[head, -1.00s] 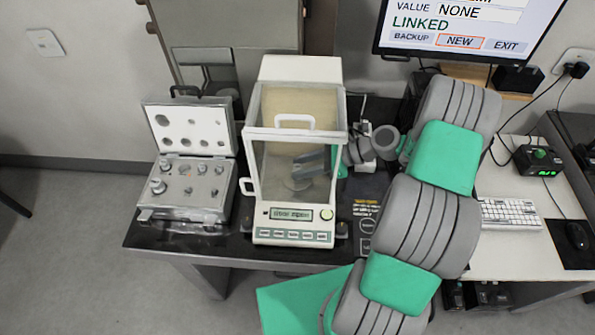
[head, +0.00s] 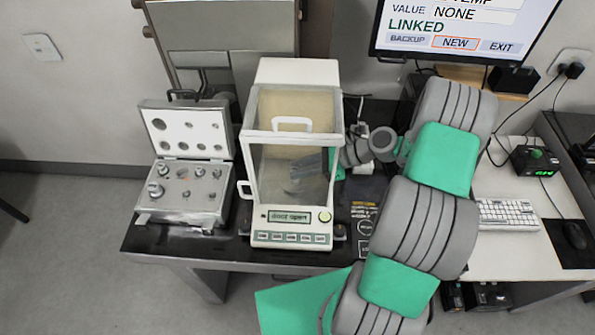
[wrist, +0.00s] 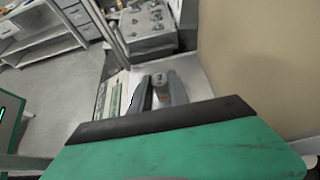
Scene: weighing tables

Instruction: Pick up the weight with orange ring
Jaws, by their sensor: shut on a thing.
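My gripper (head: 303,177) reaches through the right side of the glass-walled balance (head: 294,235) and is inside its chamber, low over where the pan is. In the wrist view its two dark fingers (wrist: 158,92) are shut on a small grey metal weight (wrist: 160,80). I cannot make out an orange ring on it. In the head view the fingers and glass hide the weight and the pan. The case also appears in the wrist view (wrist: 150,46).
The balance display (head: 289,216) reads "door open". The balance's glass walls and frame surround my gripper closely. Dark table top (head: 180,240) is bare in front of the case.

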